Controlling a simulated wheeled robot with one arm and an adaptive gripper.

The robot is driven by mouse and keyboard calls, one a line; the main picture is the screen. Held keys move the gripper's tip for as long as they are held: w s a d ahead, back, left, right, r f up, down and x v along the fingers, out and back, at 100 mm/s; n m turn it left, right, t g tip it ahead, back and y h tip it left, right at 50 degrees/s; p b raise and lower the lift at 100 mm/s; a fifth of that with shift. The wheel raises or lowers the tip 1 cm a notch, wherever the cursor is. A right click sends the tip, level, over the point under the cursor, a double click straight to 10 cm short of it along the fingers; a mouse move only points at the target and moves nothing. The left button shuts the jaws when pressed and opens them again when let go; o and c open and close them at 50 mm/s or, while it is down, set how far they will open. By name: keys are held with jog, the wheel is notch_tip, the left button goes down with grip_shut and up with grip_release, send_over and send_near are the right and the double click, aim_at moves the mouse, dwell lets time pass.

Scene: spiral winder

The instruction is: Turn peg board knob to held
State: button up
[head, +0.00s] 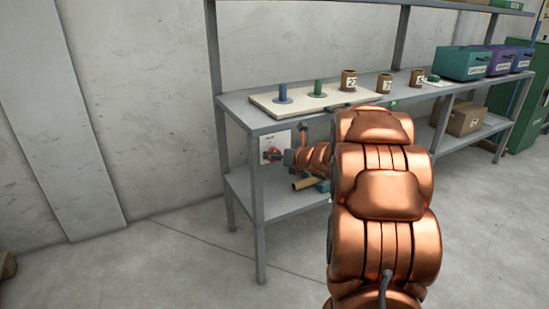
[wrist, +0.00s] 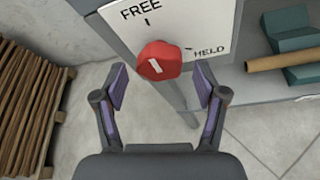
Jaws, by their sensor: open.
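The red knob (wrist: 158,60) sits on a white plate (wrist: 205,22) marked FREE at the top and HELD at the right. A short white line on the knob's face slants; I cannot tell clearly which label it indicates. In the head view the knob (head: 269,155) shows small on the plate, below the bench top at its left end. My gripper (wrist: 160,84) is open, one finger to each side and nearer the camera than the knob, with a visible gap on both sides. The peg board (head: 262,103) lies on the bench above, with a blue and a green peg.
The bench (head: 232,108) carries several brown numbered cups (head: 349,80) and coloured bins (head: 462,64). A cardboard tube (wrist: 285,60) and teal blocks (wrist: 290,40) lie on the lower shelf, right of the plate. A brown slatted stack (wrist: 28,105) stands at the left in the wrist view.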

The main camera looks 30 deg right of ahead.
jog(key=shift+x, duration=1.2)
jog(key=c, duration=1.1)
jog(key=shift+c, duration=0.2)
